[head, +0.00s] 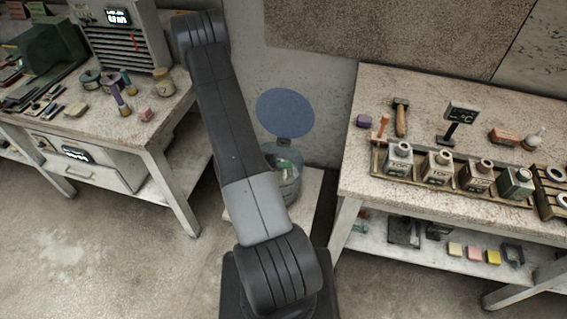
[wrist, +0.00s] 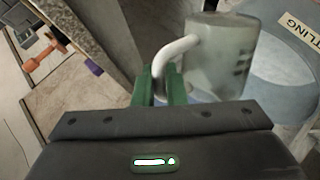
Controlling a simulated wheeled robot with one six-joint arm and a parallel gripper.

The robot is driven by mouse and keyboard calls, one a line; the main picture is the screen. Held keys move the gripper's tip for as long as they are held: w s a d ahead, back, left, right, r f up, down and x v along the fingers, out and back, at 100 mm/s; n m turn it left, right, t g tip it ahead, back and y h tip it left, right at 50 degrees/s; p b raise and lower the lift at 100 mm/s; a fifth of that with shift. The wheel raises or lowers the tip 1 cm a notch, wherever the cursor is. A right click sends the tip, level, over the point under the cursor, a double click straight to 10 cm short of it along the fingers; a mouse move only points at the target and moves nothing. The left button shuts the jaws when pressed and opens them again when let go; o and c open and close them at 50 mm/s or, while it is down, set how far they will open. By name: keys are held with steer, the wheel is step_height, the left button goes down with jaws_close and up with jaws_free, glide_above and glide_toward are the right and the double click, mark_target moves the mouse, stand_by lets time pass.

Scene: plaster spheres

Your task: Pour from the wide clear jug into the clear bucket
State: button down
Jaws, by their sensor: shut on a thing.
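In the wrist view, the green fingers of my gripper (wrist: 167,88) are shut on the pale curved handle of the wide clear jug (wrist: 220,58). The jug is greyish and see-through, with dark marks on its side. Beyond it to the right is a large blue-grey rounded vessel, seemingly the clear bucket (wrist: 276,78), with a label partly reading "TLING". The jug overlaps it in the picture; I cannot tell whether they touch. In the head view, a greenish clear vessel (head: 291,180) stands partly behind my arm; which one it is is unclear. My gripper is not discernible there.
A right-hand table (head: 352,185) holds several bottles in a rack (head: 437,188), a hammer (head: 401,118) and a purple block (head: 363,121). A left-hand table (head: 160,130) holds jars and tools. A blue disc (head: 285,113) stands above the greenish vessel. Floor at lower left is clear.

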steer(key=shift+w, duration=0.1)
steer(key=shift+w+r+p, duration=0.15)
steer(key=shift+p, duration=0.3)
steer(key=shift+w+a+n+g+p, duration=0.15)
steer(key=shift+w+n+g+p, duration=0.2)
steer(key=shift+p, duration=0.2)
stand_by(0.4)
steer(key=shift+w+r+g+p, duration=0.25)
steer(key=shift+p, duration=0.8)
steer(key=shift+n, duration=0.25)
steer(key=shift+w+a+f, duration=0.1)
